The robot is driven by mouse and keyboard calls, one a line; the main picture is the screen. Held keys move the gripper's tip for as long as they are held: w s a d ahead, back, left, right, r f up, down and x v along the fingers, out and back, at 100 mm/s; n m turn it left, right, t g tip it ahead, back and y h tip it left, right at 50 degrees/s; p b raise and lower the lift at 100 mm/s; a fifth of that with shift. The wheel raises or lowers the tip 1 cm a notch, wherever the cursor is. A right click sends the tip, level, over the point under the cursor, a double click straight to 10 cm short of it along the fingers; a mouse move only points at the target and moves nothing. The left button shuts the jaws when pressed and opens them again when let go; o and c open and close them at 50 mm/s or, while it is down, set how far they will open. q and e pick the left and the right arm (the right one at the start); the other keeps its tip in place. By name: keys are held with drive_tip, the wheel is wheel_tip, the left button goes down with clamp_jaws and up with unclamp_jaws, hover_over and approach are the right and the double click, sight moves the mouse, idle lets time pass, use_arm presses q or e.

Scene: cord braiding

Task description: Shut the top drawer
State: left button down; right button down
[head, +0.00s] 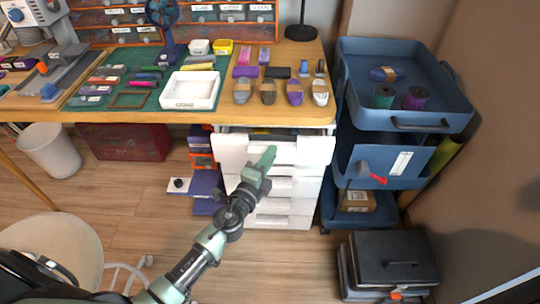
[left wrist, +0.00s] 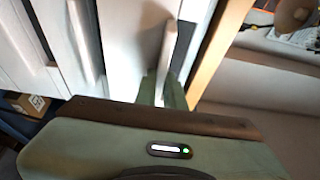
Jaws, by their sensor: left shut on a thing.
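The white drawer unit (head: 282,205) stands under the table's right end. Its top drawer (head: 317,150) is pulled out, and a strip of its inside with small coloured items shows behind the front. My left gripper (head: 267,157) is at this drawer's front, its arm reaching up from below. In the left wrist view my left gripper (left wrist: 162,92) is shut on the drawer handle (left wrist: 168,48), a white bar standing off the front. The fingers hide part of the handle. The lower drawers look shut. My right gripper is not in view.
The wooden table (head: 225,116) above holds a white tray (head: 190,90) and several cord bundles. A blue cart (head: 360,115) stands close on the right, with a dark case (head: 392,260) in front. Small boxes (head: 203,185) stand left of the drawers. The floor ahead is mostly clear.

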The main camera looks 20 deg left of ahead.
sight(270, 143)
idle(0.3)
